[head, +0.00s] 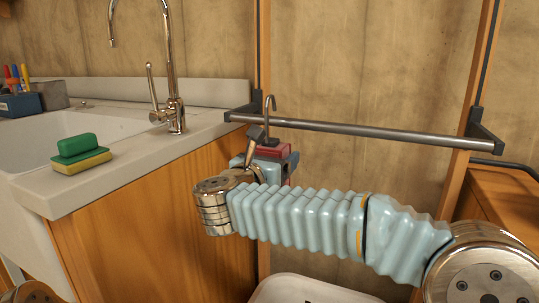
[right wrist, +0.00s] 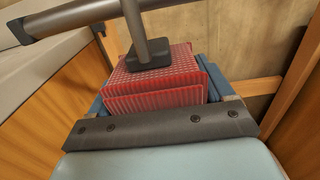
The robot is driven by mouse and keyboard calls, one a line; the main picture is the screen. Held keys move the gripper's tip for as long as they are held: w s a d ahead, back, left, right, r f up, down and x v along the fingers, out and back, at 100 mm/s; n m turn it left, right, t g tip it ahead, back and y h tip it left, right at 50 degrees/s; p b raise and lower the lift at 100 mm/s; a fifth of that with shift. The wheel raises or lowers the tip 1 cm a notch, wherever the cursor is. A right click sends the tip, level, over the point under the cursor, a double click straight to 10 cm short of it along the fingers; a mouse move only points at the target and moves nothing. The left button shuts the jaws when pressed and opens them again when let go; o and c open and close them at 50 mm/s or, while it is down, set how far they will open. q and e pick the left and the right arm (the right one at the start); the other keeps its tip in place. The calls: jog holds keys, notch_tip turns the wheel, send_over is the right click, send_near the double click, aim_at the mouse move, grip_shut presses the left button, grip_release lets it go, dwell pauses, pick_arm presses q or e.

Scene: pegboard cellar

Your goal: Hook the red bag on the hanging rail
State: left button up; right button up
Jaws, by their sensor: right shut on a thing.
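The red bag (head: 273,151) is held in my right gripper (head: 268,158), near the rail's left end in the head view. In the right wrist view the bag (right wrist: 155,78) shows a gridded red body between the blue fingers, with a dark block and a grey hook stem (right wrist: 134,20) on top. In the head view the bag's hook (head: 270,103) stands upright, its curved top above the grey hanging rail (head: 370,132). The rail also shows in the right wrist view (right wrist: 75,19), where the stem crosses it. I cannot tell whether the hook is around the rail or beside it. My left gripper is not visible.
Dark brackets (head: 482,130) hold the rail between wooden posts. A white bin (head: 300,290) is below my right arm.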

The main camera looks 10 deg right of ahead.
jog(key=shift+w+d+f+b, duration=0.6)
jog(key=shift+w+d+f, duration=0.05)
jog(key=shift+w+f, duration=0.35)
jog(key=shift+w+d+f+b, duration=0.6)
jog(key=shift+w+f, duration=0.25)
jog(key=shift+f, duration=0.1)
jog(key=o, duration=1.1)
jog(key=shift+c, duration=0.2)
